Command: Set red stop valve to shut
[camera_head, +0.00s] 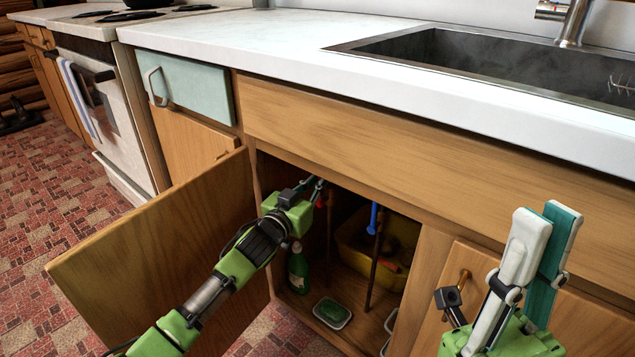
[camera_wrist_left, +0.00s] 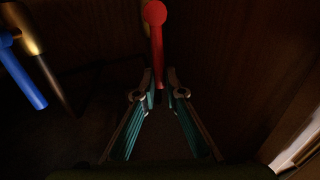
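The red stop valve shows as a red handle (camera_wrist_left: 157,50) with a round end at the top centre of the left wrist view. In the head view only a small bit of red (camera_head: 320,202) shows beside my left gripper. My left gripper (camera_head: 313,188) reaches into the open cabinet under the sink. In the left wrist view its fingers (camera_wrist_left: 161,80) are apart, at either side of the handle's lower end; contact cannot be told.
A blue valve handle (camera_head: 373,218) is on a pipe to the right; it also shows in the left wrist view (camera_wrist_left: 22,78). A yellow tub (camera_head: 352,238), a green bottle (camera_head: 297,268) and a sponge dish (camera_head: 332,313) are inside the cabinet. The open door (camera_head: 150,262) stands left of my arm.

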